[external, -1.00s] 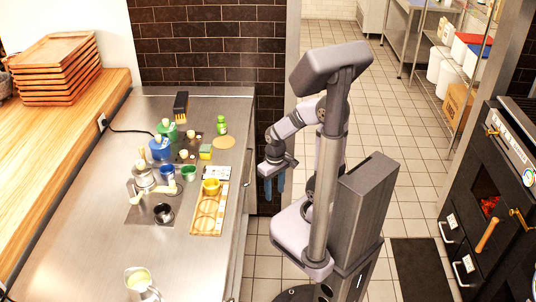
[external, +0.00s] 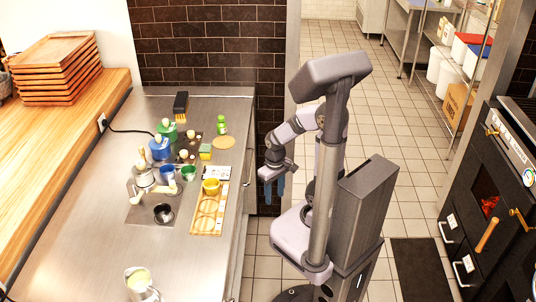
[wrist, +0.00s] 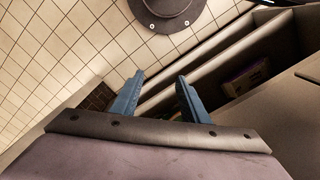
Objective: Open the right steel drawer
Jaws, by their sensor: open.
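The steel counter (external: 95,237) has its drawer side facing my arm, with a bar handle (external: 248,166) on that side in the external view. The drawer fronts are seen too steeply there to tell how far any is out. In the wrist view, an open drawer (wrist: 205,67) shows long pale edges and a dark interior, with a small purple and yellow box (wrist: 245,76) inside. My gripper (external: 274,187) hangs beside the counter's right side. In the wrist view its blue fingers (wrist: 160,80) are apart, near the drawer's front edge. Whether they touch it or its handle is unclear.
Cups, bottles and a wooden board (external: 207,216) stand on the counter, with a metal jug (external: 141,284) near its front. A black oven (external: 497,205) stands at the right. Tiled floor (external: 400,130) is clear behind my body.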

